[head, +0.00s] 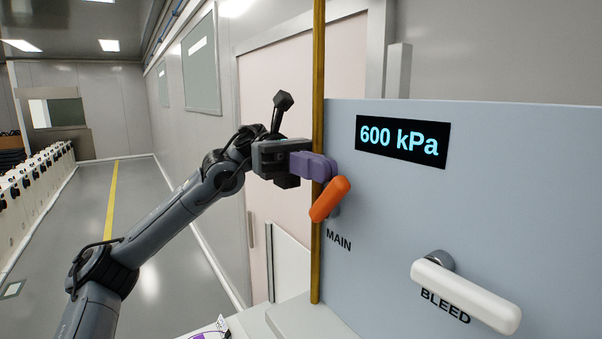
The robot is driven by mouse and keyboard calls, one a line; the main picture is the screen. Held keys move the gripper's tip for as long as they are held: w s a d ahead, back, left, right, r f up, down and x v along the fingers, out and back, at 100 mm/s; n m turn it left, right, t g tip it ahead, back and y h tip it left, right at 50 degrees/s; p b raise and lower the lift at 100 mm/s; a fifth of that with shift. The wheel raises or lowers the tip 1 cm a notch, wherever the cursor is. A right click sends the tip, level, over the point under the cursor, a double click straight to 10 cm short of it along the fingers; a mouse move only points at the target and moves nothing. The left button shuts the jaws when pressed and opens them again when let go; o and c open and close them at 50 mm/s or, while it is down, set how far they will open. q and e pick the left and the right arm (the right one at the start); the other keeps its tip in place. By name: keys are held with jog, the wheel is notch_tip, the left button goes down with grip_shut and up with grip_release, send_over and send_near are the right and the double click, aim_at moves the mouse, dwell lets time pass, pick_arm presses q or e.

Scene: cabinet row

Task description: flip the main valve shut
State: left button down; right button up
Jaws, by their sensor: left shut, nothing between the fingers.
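The main valve has an orange lever (330,199) on the grey-blue panel, above the MAIN label. The lever is tilted, its upper end to the right and its lower end to the left. My left gripper (325,170) comes in from the left, shut and empty, with its purple fingers just above the orange lever. The fingertips overlap the lever's upper part in the picture; I cannot tell whether they touch it. My right gripper is not in view.
A display (402,141) on the panel reads 600 kPa. A white lever (465,294) marked BLEED sits at lower right. A yellow-brown vertical post (318,60) runs along the panel's left edge. The corridor floor at left is open.

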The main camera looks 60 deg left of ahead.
pick_arm(q)
jog(key=shift+a+r, duration=0.15)
jog(key=shift+r, duration=0.05)
jog(key=s+a+r+p, duration=0.1)
jog(key=a+r+p, duration=0.6)
jog(key=a, duration=0.3)
jog(key=shift+s+a+r+p, duration=0.25)
jog(key=shift+r+p, duration=0.1)
jog(key=shift+r, duration=0.35)
